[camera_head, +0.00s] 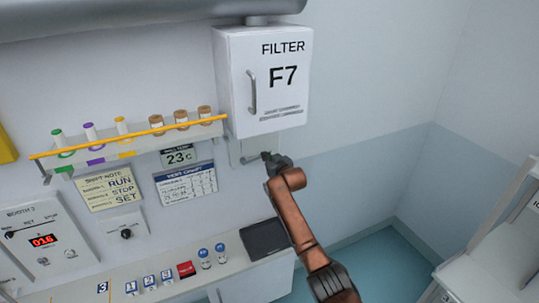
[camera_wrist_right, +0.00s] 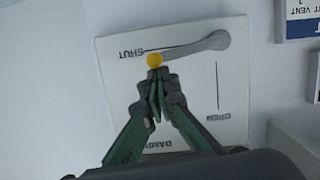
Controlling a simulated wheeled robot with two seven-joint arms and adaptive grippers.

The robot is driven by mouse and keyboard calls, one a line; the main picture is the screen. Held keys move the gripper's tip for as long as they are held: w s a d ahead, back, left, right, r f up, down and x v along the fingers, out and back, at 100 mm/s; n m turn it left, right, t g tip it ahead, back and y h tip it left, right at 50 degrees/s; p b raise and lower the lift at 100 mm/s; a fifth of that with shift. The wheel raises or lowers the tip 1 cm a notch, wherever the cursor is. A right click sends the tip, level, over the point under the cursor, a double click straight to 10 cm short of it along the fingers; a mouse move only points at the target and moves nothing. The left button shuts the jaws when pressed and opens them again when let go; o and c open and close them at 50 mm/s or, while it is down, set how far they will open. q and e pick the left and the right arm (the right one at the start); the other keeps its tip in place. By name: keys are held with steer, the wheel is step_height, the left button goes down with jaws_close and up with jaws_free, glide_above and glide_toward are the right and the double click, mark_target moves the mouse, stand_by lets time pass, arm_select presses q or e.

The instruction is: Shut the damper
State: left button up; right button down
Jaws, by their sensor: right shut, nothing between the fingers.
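The damper plate (camera_wrist_right: 195,100) is white, with the words SHUT and OPEN upside down beside two thin lines. Its grey lever (camera_wrist_right: 190,48) runs from a round end at the upper right to a yellow knob (camera_wrist_right: 154,60) near SHUT, lying close along the SHUT line. My right gripper (camera_wrist_right: 155,105) is shut and empty, its tips right at the knob; I cannot tell if they touch. In the head view the plate (camera_head: 236,153) is on the wall below the filter cabinet, partly hidden by my right gripper (camera_head: 268,157). My left gripper is out of view.
The F7 filter cabinet (camera_head: 235,85) hangs just above the gripper. A shelf (camera_head: 140,143) with several vials and jars is to the left. A counter (camera_head: 205,276) with a dark tray (camera_head: 264,239) lies below. The floor at right is clear up to a white unit (camera_head: 490,262).

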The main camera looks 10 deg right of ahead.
steer(key=shift+w+d+f, duration=0.1)
steer(key=shift+d+f, duration=0.2)
steer(key=shift+f, duration=0.55)
step_height(320, 180, up, 5)
steer(key=p, duration=0.4)
steer(key=b+v, duration=0.4)
steer(key=v, duration=0.6)
steer(key=shift+f, duration=0.35)
steer(key=shift+d, duration=0.1)
